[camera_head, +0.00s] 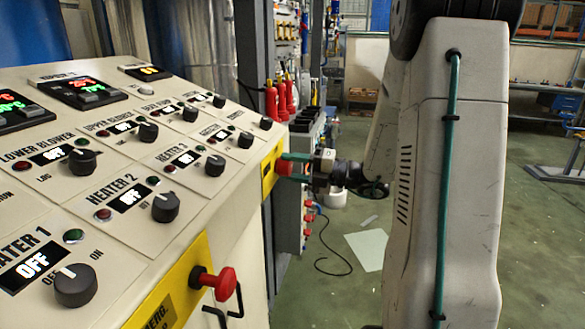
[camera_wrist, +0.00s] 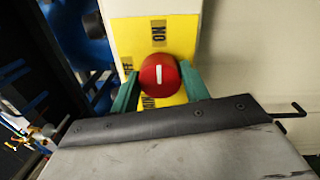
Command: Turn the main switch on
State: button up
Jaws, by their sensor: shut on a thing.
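The main switch is a round red knob (camera_wrist: 158,75) with a white mark, on a yellow plate (camera_wrist: 183,32). In the wrist view, the mark stands nearly upright, in line with an ON label (camera_wrist: 159,33) above the knob. Another dark label is partly visible to the left, and one below is mostly hidden. My gripper (camera_wrist: 160,90) has its green fingers on both sides of the knob, shut on it. In the head view, the red knob (camera_head: 283,168) sits at the panel's far end, with my gripper (camera_head: 296,168) around it.
The sloped control panel (camera_head: 130,226) carries several black knobs and displays reading OFF. A red emergency button (camera_head: 222,283) sticks out of its near front side. Red bottles (camera_head: 281,96) stand behind the panel. A cable (camera_head: 333,262) lies on the floor; floor at right is open.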

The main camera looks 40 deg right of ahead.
jog(key=o, duration=1)
jog(key=shift+d, duration=0.1)
jog(key=v, duration=0.7)
jog(key=shift+s+d+f, duration=0.1)
jog(key=shift+s+d, duration=0.05)
jog(key=shift+s, duration=0.2)
